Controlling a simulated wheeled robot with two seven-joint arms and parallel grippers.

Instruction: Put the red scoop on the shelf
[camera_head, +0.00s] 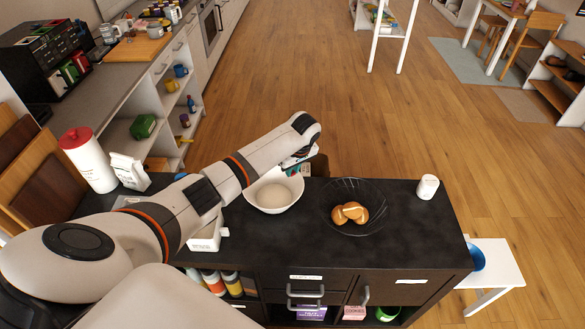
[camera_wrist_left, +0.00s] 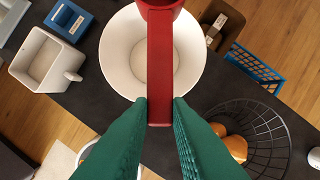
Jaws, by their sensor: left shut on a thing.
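My left gripper (camera_head: 297,160) is above the white bowl (camera_head: 290,190) at the back of the dark counter. In the left wrist view its green fingers (camera_wrist_left: 160,112) are shut on the handle of the red scoop (camera_wrist_left: 160,60). The scoop is held over the bowl, its cup end towards the top of that view and partly cut off. In the head view my arm hides most of the scoop. Open shelf compartments show under the dark counter's front and in the white unit (camera_head: 150,105) at left. My right gripper is not in view.
A wire basket (camera_head: 375,222) with brown eggs or rolls stands right of the bowl. A white jar (camera_head: 427,187) stands near the right end. A red-lidded canister (camera_head: 88,160) and white containers are at left. The counter's right front is clear.

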